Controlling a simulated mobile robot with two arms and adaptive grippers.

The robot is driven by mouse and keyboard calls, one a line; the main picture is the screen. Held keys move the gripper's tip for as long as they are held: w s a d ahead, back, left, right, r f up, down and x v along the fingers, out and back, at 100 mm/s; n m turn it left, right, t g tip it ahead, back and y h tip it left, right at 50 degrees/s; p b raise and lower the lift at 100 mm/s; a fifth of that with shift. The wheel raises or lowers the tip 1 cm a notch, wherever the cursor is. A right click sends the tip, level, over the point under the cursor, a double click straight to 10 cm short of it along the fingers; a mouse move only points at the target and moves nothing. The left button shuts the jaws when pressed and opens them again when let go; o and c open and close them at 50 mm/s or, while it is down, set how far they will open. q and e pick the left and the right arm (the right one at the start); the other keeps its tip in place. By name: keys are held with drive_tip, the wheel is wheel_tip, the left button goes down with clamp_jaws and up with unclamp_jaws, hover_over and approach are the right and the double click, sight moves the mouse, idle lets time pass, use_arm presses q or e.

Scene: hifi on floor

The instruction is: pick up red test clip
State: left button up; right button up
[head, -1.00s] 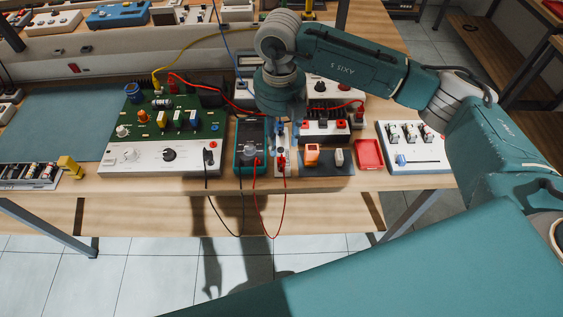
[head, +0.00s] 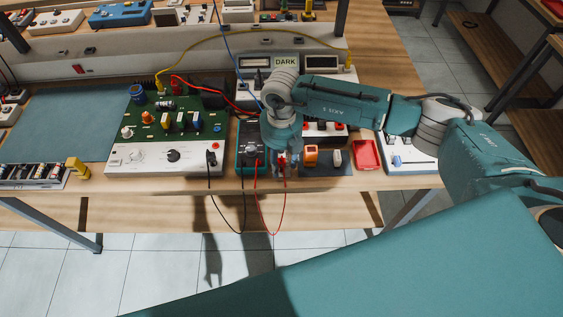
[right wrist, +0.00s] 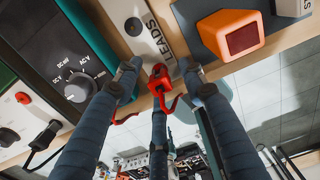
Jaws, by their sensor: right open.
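The red test clip (right wrist: 159,78) sits at the end of the white holder strip marked LEADS (right wrist: 140,35), with its thin red lead looping off. In the head view the red clip (head: 282,161) shows only partly beneath my right gripper. My right gripper (right wrist: 161,82) is open, its dark fingers reaching either side of the clip, with another finger below it in the right wrist view. I cannot tell whether any finger touches the clip. In the head view my right gripper (head: 284,170) points down at the bench's front edge. My left gripper is out of view.
A teal multimeter (head: 250,150) stands close left of my right gripper. An orange block (head: 311,155) and a red tray (head: 366,156) lie to the right. A green circuit board (head: 175,118) is farther left. Red and black leads hang over the bench edge.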

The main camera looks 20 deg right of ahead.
clamp_jaws()
drive_tip(key=shift+r, duration=0.15)
wheel_tip(320, 180, up, 19)
drive_tip(key=b, duration=0.5)
wheel_tip(320, 180, up, 8)
drive_tip(key=p, duration=0.4)
hover_over(282, 160)
idle(0.9)
